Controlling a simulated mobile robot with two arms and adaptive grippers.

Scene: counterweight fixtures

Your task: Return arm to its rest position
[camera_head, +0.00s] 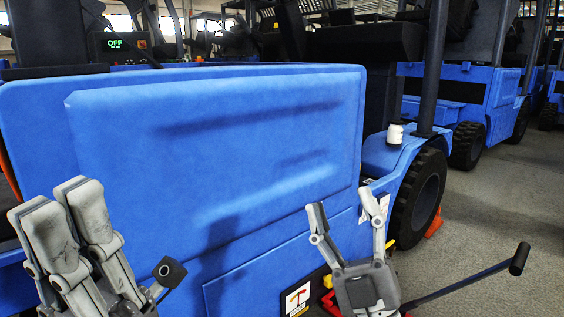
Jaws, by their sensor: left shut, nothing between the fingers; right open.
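My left gripper (66,205) is at the lower left, pointing up, with its two fingers close together and nothing held between them. My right gripper (346,207) is at the lower middle, pointing up, with its two fingers spread apart and empty. Both stand in front of the blue side panel (225,130) of a forklift-like vehicle. I cannot tell whether either touches it. The lower parts of both arms are cut off by the bottom edge.
A black lever with a knob (519,258) reaches out at the lower right. A black tyre (420,200), an orange wedge (434,224) and a white cup-like object (395,134) are to the right. More blue vehicles (480,95) stand behind. Grey floor (500,200) is clear at right.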

